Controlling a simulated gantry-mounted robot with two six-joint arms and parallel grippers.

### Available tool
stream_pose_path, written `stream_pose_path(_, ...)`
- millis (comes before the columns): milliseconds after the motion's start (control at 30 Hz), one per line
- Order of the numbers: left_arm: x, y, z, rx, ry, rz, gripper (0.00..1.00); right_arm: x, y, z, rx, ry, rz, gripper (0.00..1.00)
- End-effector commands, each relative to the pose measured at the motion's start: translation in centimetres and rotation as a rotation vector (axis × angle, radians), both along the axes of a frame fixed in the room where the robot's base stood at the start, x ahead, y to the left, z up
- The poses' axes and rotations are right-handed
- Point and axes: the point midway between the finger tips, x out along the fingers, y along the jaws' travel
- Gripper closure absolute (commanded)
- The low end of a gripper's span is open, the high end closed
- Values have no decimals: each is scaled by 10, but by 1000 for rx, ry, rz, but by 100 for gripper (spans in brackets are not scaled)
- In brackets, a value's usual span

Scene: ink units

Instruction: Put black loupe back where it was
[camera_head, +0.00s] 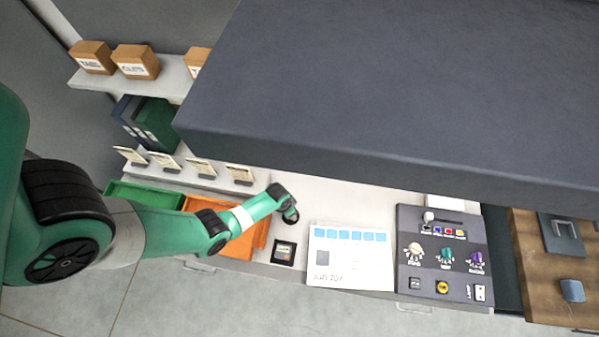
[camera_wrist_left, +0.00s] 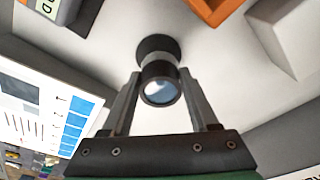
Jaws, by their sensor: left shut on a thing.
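The black loupe (camera_wrist_left: 158,70) is between the fingers of my left gripper (camera_wrist_left: 160,82) in the left wrist view. Its round lens end faces the camera, and a wider dark end points away towards the pale surface. My left gripper is shut on it. In the head view my left gripper (camera_head: 284,200) reaches the pale counter, with a dark part of the loupe (camera_head: 291,216) at its end. I cannot tell whether the loupe touches the counter. My right gripper is not in view.
An orange tray (camera_head: 262,232) lies left of my left gripper. A small black device (camera_head: 284,252) and a white printed sheet (camera_head: 350,280) lie in front. A dark control panel (camera_head: 430,262) stands right. A large dark slab (camera_head: 390,80) overhangs the back.

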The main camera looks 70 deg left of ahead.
Motion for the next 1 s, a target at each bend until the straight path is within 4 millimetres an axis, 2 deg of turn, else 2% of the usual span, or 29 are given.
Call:
stream_pose_path(33,-1,0,-19,0,0,1,95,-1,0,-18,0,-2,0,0)
stream_pose_path(133,-1,1,-30,0,0,2,95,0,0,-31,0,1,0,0)
stream_pose_path(567,-1,1,-34,0,0,2,95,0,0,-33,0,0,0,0)
stream_pose_path(600,-1,1,-33,0,0,2,36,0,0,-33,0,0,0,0)
stream_pose_path(733,-1,1,-32,0,0,2,13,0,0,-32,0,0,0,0)
stream_pose_path(767,-1,1,-32,0,0,2,10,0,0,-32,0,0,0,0)
stream_pose_path(1000,-1,1,-32,0,0,2,10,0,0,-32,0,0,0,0)
